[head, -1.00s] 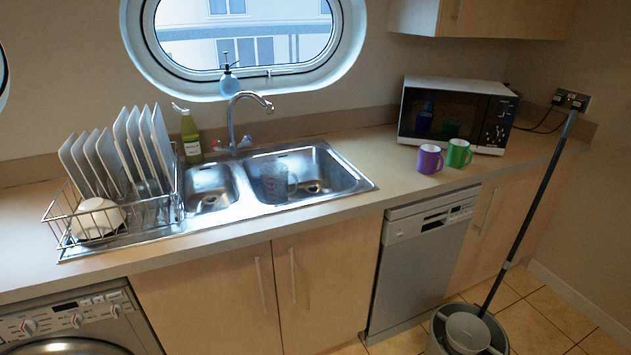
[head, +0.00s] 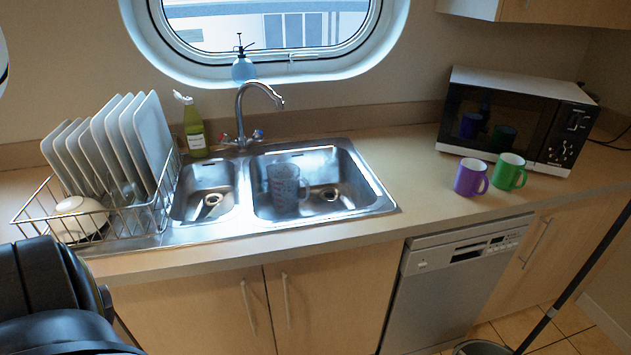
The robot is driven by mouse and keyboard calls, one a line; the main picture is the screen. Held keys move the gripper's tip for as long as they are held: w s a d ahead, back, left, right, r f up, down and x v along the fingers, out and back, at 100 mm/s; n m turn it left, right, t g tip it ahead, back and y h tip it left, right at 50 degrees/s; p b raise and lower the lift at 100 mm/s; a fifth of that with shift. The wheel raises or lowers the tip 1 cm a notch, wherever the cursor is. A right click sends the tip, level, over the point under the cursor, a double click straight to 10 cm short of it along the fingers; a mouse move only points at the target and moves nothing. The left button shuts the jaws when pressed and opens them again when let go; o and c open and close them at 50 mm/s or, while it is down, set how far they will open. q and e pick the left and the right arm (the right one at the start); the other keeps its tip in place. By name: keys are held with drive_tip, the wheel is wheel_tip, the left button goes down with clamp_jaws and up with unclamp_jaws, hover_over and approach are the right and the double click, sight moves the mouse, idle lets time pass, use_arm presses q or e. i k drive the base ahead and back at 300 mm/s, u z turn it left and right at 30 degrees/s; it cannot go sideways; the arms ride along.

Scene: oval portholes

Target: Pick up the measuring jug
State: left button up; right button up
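The measuring jug (head: 284,187) is a clear container with faint markings, standing in the right, larger basin of the steel sink (head: 365,205). It looks upright, left of the drain. Part of my arm shows at the lower left, in front of the counter and well apart from the jug. No gripper fingers are in view on either side.
A dish rack (head: 165,215) with several plates and a bowl stands left of the sink. A purple mug (head: 470,178), a green mug (head: 508,171) and a microwave (head: 515,118) stand right.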

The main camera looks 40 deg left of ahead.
sight(284, 177)
drive_tip(key=u, duration=0.45)
drive_tip(key=i, duration=0.75)
drive_tip(key=u, duration=0.7)
